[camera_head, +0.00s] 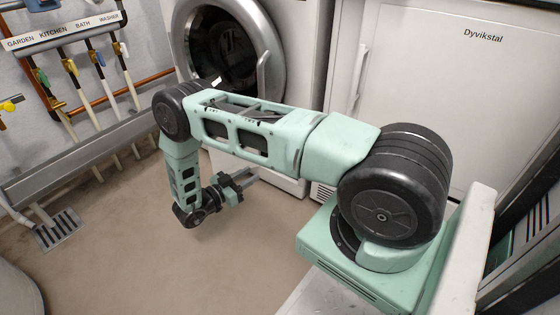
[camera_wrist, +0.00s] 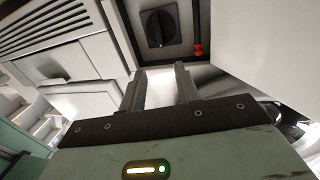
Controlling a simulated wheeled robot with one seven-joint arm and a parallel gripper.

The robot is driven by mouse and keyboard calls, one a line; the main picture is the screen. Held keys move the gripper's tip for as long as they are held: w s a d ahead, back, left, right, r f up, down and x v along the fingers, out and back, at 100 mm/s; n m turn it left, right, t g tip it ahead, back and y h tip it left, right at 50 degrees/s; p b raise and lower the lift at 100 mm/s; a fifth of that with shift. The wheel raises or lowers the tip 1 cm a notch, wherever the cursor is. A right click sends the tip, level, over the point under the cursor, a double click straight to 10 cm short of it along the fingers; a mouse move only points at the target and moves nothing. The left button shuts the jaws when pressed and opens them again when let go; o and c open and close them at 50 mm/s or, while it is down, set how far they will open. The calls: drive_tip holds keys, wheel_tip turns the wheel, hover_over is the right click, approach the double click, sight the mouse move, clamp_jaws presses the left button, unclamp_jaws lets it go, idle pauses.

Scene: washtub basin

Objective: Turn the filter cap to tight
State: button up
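The filter cap (camera_wrist: 160,25) is a dark round knob with a raised grip bar, set in a square recess near the top of the wrist view. The bar looks near upright, slightly tilted; I see no marking that tells tight from loose. My gripper (camera_wrist: 160,82) is open and empty, its two grey fingers apart and pointing towards the cap. The fingertips are short of the cap, with a visible gap. In the head view my gripper (camera_head: 243,179) is low in front of the washing machine (camera_head: 298,60); the cap is not visible there.
A red-ended dark hose or rod (camera_wrist: 198,48) is right beside the cap. Recess walls close in around it. In the head view a white cabinet (camera_head: 450,90) stands right of the machine, and pipes with valves (camera_head: 72,68) line the left wall. The floor (camera_head: 130,240) is clear.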

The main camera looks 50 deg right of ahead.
drive_tip(key=s+d+b, duration=0.2)
drive_tip(key=d+b, duration=0.4)
drive_tip(key=d, duration=0.8)
drive_tip(key=shift+d, duration=0.15)
drive_tip(key=shift+c, duration=0.3)
